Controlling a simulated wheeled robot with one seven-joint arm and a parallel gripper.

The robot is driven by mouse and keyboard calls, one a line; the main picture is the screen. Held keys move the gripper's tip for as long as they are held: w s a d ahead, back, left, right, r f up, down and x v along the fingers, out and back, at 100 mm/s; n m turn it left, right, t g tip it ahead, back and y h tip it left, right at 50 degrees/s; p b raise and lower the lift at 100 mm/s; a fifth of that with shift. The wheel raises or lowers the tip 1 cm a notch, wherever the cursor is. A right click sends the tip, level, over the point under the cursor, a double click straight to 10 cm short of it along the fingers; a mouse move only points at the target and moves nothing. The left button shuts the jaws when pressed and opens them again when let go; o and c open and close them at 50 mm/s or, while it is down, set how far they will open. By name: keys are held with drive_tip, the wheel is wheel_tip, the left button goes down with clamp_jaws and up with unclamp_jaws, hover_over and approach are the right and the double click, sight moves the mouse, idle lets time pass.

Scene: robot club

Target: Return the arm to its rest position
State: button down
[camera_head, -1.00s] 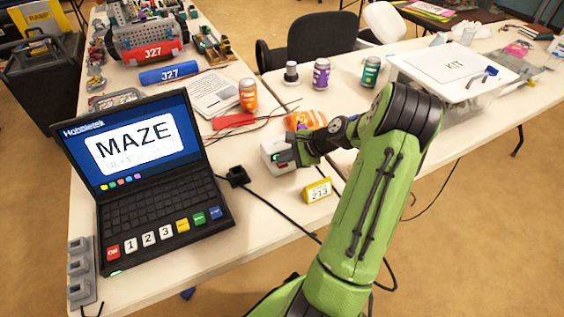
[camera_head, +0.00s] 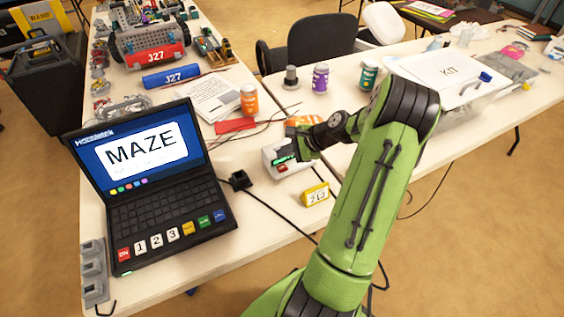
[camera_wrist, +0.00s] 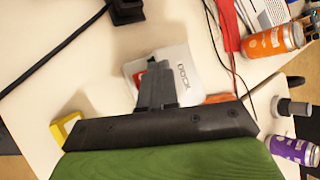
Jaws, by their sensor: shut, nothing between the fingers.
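My green arm rises from the bottom of the head view and bends down toward the table. My gripper (camera_head: 284,160) is low over the white dock box (camera_head: 272,155), at or just above it; I cannot tell whether they touch. In the wrist view my gripper (camera_wrist: 150,58) is shut, its dark fingers together with nothing between them. The dock (camera_wrist: 176,62) lies beyond and beside the fingers, with its lettering and a red patch showing. Part of the dock is hidden by my gripper.
An open laptop (camera_head: 150,205) stands on the left table. A yellow number tag (camera_head: 315,194) and a black cable block (camera_head: 240,179) are near the dock.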

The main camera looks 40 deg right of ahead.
wheel_tip(320, 180, up, 2)
drive_tip(key=shift+r+p, duration=0.1)
drive_tip(key=shift+p, duration=0.7)
drive_tip(key=s+a+r+n+g+h+p, duration=0.35)
drive_tip(key=a+r+n, duration=0.95)
drive_tip(key=a+r, duration=0.5)
drive_tip(key=s+a+r+n+p, duration=0.2)
drive_tip(key=s+a+r+n, duration=0.1)
drive_tip(key=s, duration=0.4)
drive_tip(key=s+a+r+n+p, duration=0.2)
drive_tip(key=s+a+r+n, duration=0.2)
drive_tip(key=s, duration=0.4)
drive_tip(key=shift+s+a+r+n+t, duration=0.2)
drive_tip(key=shift+s+a+n+t, duration=0.15)
drive_tip(key=shift+a+n, duration=0.5)
